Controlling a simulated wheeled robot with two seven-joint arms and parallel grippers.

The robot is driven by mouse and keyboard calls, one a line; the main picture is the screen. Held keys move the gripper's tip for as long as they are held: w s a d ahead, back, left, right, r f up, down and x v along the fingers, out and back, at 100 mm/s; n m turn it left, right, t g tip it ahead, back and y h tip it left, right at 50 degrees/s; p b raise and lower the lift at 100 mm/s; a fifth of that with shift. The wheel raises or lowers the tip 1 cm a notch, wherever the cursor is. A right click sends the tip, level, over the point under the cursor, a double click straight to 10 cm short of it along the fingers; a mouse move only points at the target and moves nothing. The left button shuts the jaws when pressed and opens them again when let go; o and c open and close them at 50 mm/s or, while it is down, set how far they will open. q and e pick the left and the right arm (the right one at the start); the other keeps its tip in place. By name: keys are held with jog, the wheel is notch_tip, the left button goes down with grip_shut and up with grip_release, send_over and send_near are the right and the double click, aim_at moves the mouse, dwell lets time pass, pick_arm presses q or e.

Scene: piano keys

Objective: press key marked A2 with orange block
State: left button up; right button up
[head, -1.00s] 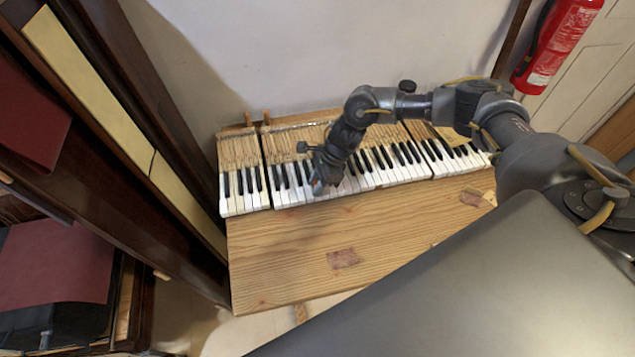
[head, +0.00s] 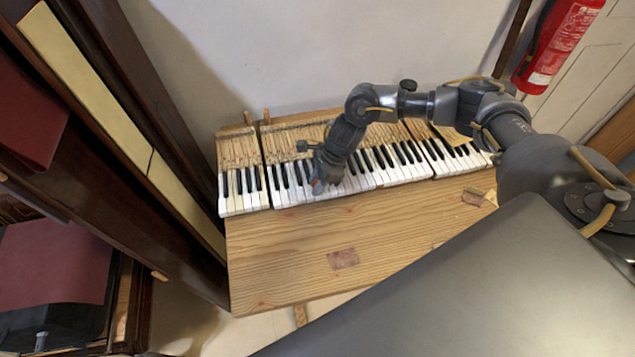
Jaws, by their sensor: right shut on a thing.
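The piano keyboard (head: 408,173) lies on a wooden table against the wall, with its white and black keys facing me. My right gripper (head: 317,188) points down at the front part of the white keys, left of the keyboard's middle. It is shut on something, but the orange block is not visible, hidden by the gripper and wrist. I cannot tell whether the gripper or block touches a key. The marking A2 cannot be read on any key. My left gripper is not in view.
A dark wooden cabinet (head: 130,130) stands close on the left. A red fire extinguisher (head: 558,45) hangs at the upper right. The white wall is just behind the keyboard.

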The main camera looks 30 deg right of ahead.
jog(key=shift+f+b, duration=0.85)
jog(key=shift+b, duration=0.35)
dwell(0.9)
jog(key=shift+r, duration=0.15)
dwell(0.4)
jog(key=shift+r+p, duration=1.95)
jog(key=shift+r, duration=1.5)
